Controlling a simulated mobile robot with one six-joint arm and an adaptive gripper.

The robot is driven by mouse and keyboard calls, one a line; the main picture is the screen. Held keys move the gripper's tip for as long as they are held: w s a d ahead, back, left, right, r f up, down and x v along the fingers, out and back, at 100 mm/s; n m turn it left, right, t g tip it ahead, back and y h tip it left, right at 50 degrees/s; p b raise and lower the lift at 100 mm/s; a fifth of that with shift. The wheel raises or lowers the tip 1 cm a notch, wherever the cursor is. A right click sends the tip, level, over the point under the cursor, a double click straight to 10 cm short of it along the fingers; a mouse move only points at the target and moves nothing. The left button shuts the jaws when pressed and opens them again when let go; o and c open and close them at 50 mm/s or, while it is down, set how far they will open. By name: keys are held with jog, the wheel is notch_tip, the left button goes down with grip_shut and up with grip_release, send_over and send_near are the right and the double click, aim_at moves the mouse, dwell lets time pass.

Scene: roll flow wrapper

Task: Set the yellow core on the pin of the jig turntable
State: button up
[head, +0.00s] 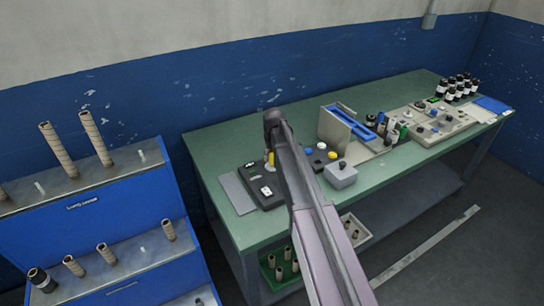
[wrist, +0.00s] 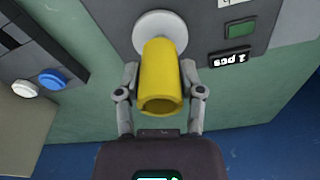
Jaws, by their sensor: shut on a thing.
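The yellow core (wrist: 163,75) is a hollow tube in the middle of the wrist view, its open end towards the camera. My gripper (wrist: 160,80) is shut on it, with one finger on each side. The far end of the core overlaps the white round turntable (wrist: 165,30); I cannot tell whether it touches it. The pin is hidden behind the core. In the head view a bit of the yellow core (head: 271,158) shows over the dark jig box (head: 267,194), beside my arm, which hides most of the gripper.
The green bench (head: 215,150) also carries a grey button box (head: 341,176) and several bottles (head: 457,87). A blue rack (head: 50,235) with tubes stands left.

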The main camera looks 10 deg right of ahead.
jog(key=shift+f+b, duration=0.8)
jog(key=shift+f, duration=0.05)
dwell(0.6)
jog(key=o, duration=0.9)
jog(key=shift+o, duration=0.8)
jog(key=shift+r, duration=0.1)
jog(key=shift+r+p, duration=3.95)
jog(key=shift+p, duration=0.1)
